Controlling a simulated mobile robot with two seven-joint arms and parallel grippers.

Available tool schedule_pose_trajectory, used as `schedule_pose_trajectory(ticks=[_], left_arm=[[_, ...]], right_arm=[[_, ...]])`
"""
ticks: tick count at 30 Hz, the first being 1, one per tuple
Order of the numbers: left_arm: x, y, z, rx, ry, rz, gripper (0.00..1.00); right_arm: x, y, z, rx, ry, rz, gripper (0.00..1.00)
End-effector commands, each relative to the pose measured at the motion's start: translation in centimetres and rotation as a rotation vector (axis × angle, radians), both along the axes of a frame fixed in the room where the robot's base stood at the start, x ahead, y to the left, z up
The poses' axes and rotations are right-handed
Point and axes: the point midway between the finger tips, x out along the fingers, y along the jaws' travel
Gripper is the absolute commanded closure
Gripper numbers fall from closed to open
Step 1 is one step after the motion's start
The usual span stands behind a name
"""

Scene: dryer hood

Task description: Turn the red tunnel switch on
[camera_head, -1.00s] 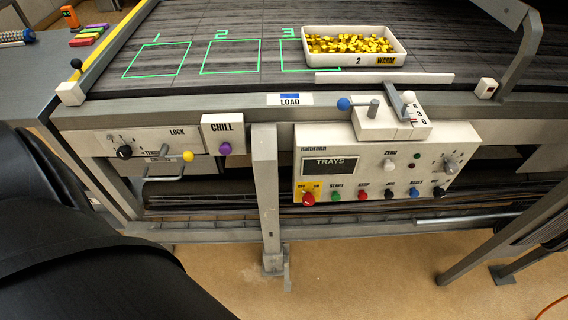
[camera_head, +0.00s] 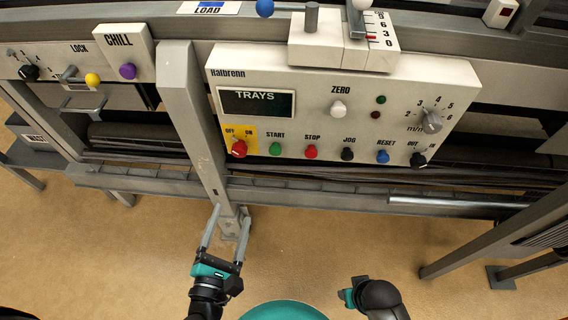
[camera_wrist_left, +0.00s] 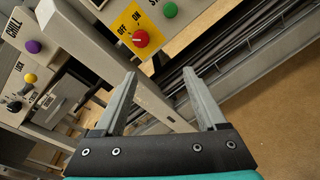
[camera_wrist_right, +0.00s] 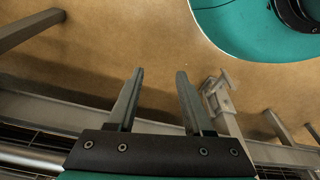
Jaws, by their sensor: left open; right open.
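The red switch (camera_head: 239,149) is a round red knob on a yellow plate marked OFF and ON, at the lower left of the white control panel (camera_head: 300,105). It also shows in the left wrist view (camera_wrist_left: 141,38), beyond the fingertips. My left gripper (camera_head: 228,217) is open and empty, below and in front of the panel, apart from the switch. It shows in the left wrist view (camera_wrist_left: 165,85). My right gripper is open and empty in the right wrist view (camera_wrist_right: 155,85), over the floor. In the head view the right arm is partly seen at the bottom, its fingers unclear.
A green START button (camera_head: 275,149) and a red STOP button (camera_head: 312,152) sit right of the switch. A grey post (camera_head: 195,115) stands left of the panel. A metal rail (camera_head: 330,196) runs below. The floor in front is clear.

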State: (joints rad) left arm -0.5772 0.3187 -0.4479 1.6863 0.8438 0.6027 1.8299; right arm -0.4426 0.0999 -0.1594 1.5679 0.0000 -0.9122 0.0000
Motion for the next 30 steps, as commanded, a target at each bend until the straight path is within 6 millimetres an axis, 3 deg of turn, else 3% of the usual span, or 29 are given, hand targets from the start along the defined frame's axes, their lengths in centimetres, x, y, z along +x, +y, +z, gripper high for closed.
schedule_pose_trajectory(ticks=[4, 11, 24, 30], left_arm=[[0.0, 0.4, 1.6, -0.258, -0.054, 0.064, 0.27], [1.3, 0.5, 2.7, -0.363, -0.076, 0.089, 0.27], [10.3, 0.2, 2.6, -0.358, -0.075, 0.088, 0.27], [13.5, 0.1, 2.6, -0.355, -0.073, 0.087, 0.27]], right_arm=[[0.8, 0.1, 0.0, 0.001, -0.01, -0.002, 0.49], [1.2, 0.1, 0.7, 0.002, -0.017, -0.003, 0.49], [2.4, 0.3, 2.2, 0.006, -0.046, -0.004, 0.49], [2.7, 0.4, 2.9, 0.009, -0.056, -0.004, 0.49]])
